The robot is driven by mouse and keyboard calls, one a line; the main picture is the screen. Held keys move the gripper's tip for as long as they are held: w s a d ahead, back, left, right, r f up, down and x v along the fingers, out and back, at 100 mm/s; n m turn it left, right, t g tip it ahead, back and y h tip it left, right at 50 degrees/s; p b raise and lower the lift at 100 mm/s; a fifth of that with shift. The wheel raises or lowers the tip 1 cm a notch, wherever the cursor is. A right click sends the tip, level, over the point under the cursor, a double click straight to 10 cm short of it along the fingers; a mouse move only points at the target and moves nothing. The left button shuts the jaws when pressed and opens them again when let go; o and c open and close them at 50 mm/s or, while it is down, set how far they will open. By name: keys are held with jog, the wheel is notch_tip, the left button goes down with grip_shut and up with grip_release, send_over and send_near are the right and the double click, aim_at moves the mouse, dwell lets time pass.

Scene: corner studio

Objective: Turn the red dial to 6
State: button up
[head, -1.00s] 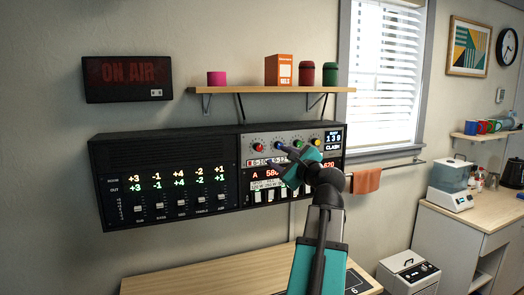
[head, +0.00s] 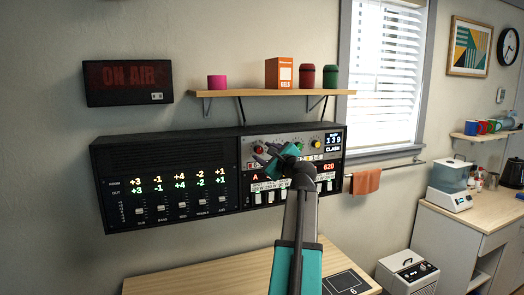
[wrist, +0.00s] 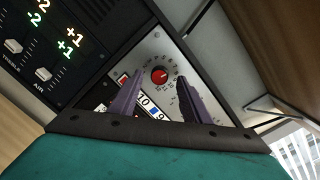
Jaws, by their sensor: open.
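The red dial (head: 258,150) is a small round knob at the left end of the dial row on the pale right-hand panel. My gripper (head: 262,160) is open and empty, just in front of the panel and slightly below the dial. In the wrist view my gripper (wrist: 160,86) has one finger on each side of the dial, apparently short of it. My arm hides the blue dial.
A slider panel (head: 170,194) is on the left. A wooden shelf (head: 260,93) with a pink pot and an orange box hangs above.

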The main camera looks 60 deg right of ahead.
aim_at(259, 150)
jog(key=shift+x, duration=1.25)
jog(key=c, duration=1)
jog(key=shift+f+n+b, duration=0.15)
jog(key=shift+n+b, duration=0.95)
jog(key=shift+n, duration=0.7)
jog(key=shift+c, duration=0.2)
jog(key=shift+a+n+b, duration=0.1)
jog(key=shift+n+b, duration=0.3)
jog(key=shift+n, duration=0.5)
jog(key=o, duration=1)
jog(key=shift+o, duration=0.2)
